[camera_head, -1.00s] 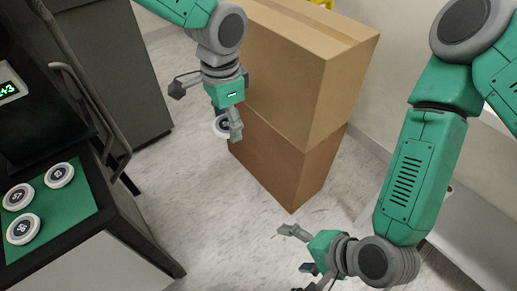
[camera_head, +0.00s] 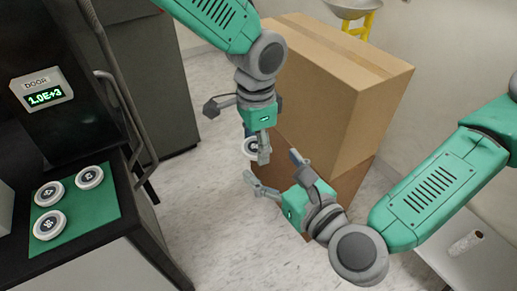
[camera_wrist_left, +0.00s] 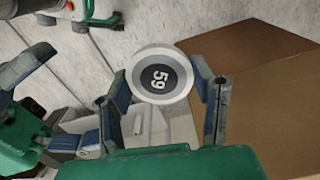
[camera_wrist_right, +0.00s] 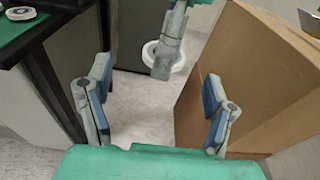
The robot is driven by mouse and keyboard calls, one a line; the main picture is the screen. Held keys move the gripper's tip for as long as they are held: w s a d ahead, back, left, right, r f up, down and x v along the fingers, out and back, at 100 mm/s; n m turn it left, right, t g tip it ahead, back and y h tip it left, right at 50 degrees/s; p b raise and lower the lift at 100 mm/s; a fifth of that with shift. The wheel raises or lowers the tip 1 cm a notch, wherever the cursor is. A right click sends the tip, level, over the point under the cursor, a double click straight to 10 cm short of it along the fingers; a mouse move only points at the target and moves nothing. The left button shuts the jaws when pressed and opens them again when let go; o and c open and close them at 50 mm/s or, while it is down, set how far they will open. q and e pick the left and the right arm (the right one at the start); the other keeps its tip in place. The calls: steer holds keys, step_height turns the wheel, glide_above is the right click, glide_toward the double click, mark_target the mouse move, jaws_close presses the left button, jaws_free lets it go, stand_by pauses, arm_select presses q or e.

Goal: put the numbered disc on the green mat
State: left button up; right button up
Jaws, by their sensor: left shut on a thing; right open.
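My left gripper (camera_head: 258,152) is shut on a white-rimmed disc with a dark centre (camera_head: 249,147), held in mid-air. Its number reads 59 in the left wrist view (camera_wrist_left: 160,78), where it sits between both fingertips (camera_wrist_left: 165,85). My right gripper (camera_head: 272,167) is open and empty, just below and beside the held disc. In the right wrist view the disc (camera_wrist_right: 150,53) is beyond the open fingers (camera_wrist_right: 155,92). The green mat (camera_head: 98,213) lies on the dark counter at left. Three similar discs rest on it, one nearest the front (camera_head: 49,225).
Stacked cardboard boxes (camera_head: 335,95) stand behind my grippers. A black unit with a handle and a DOOR display (camera_head: 45,95) rises behind the mat. A white ledge with a small cylinder (camera_head: 466,243) is at lower right.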

mark_target(252, 148)
steer(key=x, duration=0.8)
steer(key=shift+a, duration=0.1)
steer(key=shift+s, duration=0.1)
steer(key=c, duration=1.4)
arm_select(q)
steer(key=o, duration=1.2)
steer(key=shift+c, duration=0.2)
arm_select(e)
steer(key=shift+o, duration=0.2)
arm_select(q)
steer(key=shift+o, duration=0.8)
steer(key=shift+r, duration=0.1)
